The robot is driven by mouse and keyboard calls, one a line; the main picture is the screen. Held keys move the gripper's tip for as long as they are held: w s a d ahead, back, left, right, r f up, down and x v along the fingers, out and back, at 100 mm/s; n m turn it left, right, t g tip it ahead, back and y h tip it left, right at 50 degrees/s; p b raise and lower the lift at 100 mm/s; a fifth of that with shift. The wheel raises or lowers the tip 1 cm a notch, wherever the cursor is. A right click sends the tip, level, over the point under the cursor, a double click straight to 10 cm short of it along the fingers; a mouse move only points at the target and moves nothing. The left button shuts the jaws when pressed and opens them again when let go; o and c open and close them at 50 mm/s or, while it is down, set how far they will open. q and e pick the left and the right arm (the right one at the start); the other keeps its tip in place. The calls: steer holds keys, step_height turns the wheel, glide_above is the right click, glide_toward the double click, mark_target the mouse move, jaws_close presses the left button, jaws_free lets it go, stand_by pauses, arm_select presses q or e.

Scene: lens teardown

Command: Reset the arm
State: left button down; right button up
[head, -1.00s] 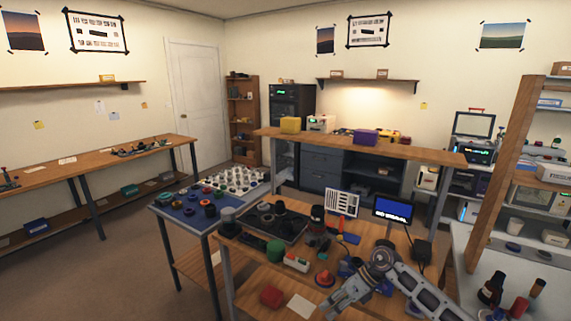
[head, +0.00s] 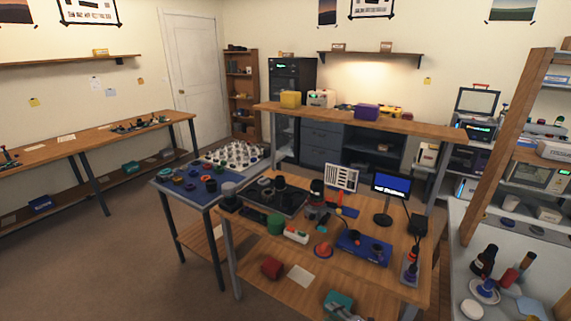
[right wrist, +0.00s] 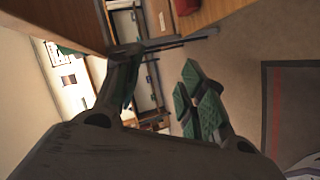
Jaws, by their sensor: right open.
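My right gripper (right wrist: 160,80) shows in the right wrist view. Its two dark fingers with green ridged pads stand apart, and nothing is between them. The fingers are away from the workbench things, with floor and furniture behind them. My left gripper is in neither view.
A grey side table (head: 455,262) with bottles stands right. Floor is free at left.

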steer(key=s+d+f+m+g+h, duration=0.2)
steer(key=s+d+f+m+h, duration=0.15)
steer(key=s+f+m, duration=0.45)
steer(key=s+d+f+m+g+h, duration=0.1)
steer(key=s+d+f+m+h, duration=0.3)
steer(key=s+f, duration=0.85)
steer(key=s+f+m+g, duration=0.2)
steer(key=s+f, duration=0.1)
steer(key=s, duration=0.7)
steer(key=s+f+m+g+h, duration=0.1)
steer(key=s+f+m+g, duration=0.1)
steer(key=s, duration=0.8)
steer(key=s+f+m+g, duration=0.2)
steer(key=s+f, duration=0.3)
steer(key=s, duration=0.6)
steer(key=shift+d+f+m+g, duration=0.3)
steer(key=shift+d+f+g, duration=0.1)
steer(key=shift+g, duration=0.3)
